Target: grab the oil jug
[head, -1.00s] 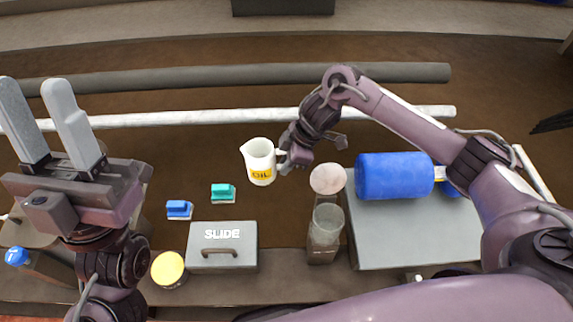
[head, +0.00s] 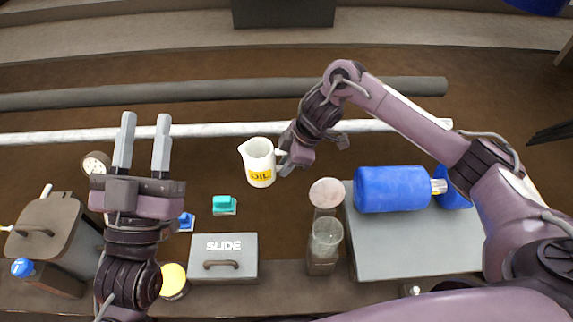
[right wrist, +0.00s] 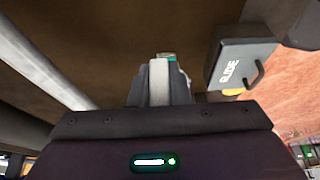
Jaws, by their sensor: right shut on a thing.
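The oil jug (head: 259,160) is a white pitcher with a yellow "OIL" label, upright in the middle of the head view. My right gripper (head: 283,161) is at the jug's right side and is shut on its handle. In the right wrist view, a pale piece of the jug (right wrist: 159,82) shows between the fingers, with the rest hidden. My left gripper (head: 142,145) is at the left of the head view, fingers pointing away and apart, with nothing between them. It is well clear of the jug.
A grey SLIDE box (head: 223,259) stands in front of the jug, with a teal block (head: 223,205) and a blue block (head: 186,221) nearby. A white pipe (head: 215,130) runs behind.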

